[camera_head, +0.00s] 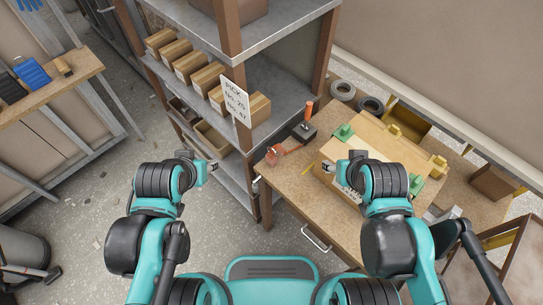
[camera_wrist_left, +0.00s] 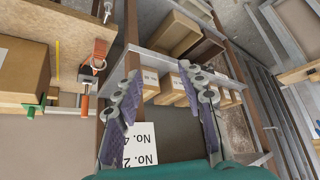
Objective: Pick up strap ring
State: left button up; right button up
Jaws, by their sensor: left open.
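Neither is clear in the left wrist view. My left gripper (camera_head: 210,168) is in front of the shelf rack, left of the workbench and well away from the rings. In the left wrist view its fingers (camera_wrist_left: 161,76) are spread apart with nothing between them. My right gripper (camera_head: 330,170) is at the near left edge of the wooden box on the bench; its fingers are too small to read.
The shelf rack (camera_head: 290,45) holds several cardboard boxes and a "PICK" sign (camera_head: 235,100). On the workbench (camera_head: 290,190) are an orange-handled tool (camera_head: 302,130), a red-orange piece (camera_head: 273,153) and a wooden box (camera_head: 385,145) with green clamps. Another bench (camera_head: 50,90) stands at left.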

aim_at(270, 157)
jog(key=k+l+z, duration=0.75)
jog(key=i+l, duration=0.05)
